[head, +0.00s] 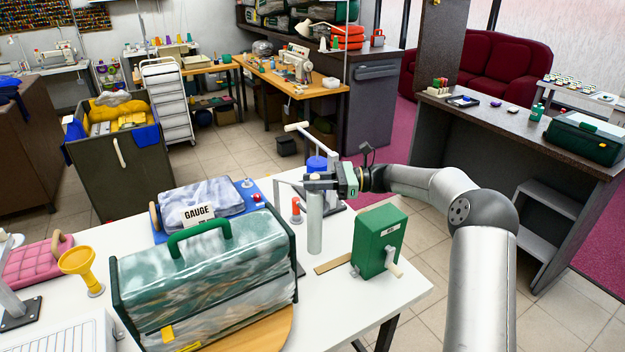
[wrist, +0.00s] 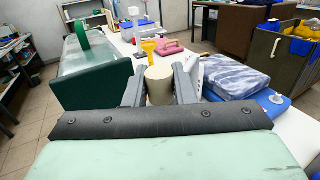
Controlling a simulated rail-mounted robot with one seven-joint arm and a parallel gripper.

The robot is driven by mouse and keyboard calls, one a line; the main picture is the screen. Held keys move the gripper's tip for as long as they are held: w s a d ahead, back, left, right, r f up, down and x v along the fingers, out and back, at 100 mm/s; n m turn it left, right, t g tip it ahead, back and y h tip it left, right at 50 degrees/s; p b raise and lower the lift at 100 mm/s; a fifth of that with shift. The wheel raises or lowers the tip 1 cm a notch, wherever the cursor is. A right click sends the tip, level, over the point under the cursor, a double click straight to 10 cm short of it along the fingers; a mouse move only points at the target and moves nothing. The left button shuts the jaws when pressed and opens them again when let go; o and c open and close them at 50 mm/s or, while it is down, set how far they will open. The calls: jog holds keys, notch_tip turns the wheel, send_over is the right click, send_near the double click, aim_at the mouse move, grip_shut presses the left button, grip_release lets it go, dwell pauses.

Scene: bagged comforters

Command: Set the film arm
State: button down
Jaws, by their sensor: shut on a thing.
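My gripper (head: 322,182) is at the table's right part, its fingers shut around the upper part of an upright pale grey cylinder (head: 315,228). In the wrist view the cylinder's pale round top (wrist: 159,86) shows between the two fingers. Just behind my gripper stands a grey metal arm with a cream handle (head: 297,127); I cannot tell for sure whether it is the film arm. Its lower part is partly hidden by my gripper and the cylinder. I cannot tell whether the cylinder's foot touches the table.
A green-topped bagged comforter (head: 205,270) stands left of the cylinder. A green crank box (head: 379,242) stands close on the right. A yellow funnel (head: 80,264) is far left. The white table's (head: 395,300) front right is clear.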

jog(key=shift+r, duration=0.1)
jog(key=c, duration=1.2)
grip_release()
jog(key=shift+w, duration=0.1)
jog(key=shift+c, duration=0.2)
jog(key=w+d+b, duration=0.1)
jog(key=d+b, duration=0.3)
jog(key=d, duration=1.3)
jog(key=shift+d, duration=0.25)
jog(key=shift+w, duration=0.1)
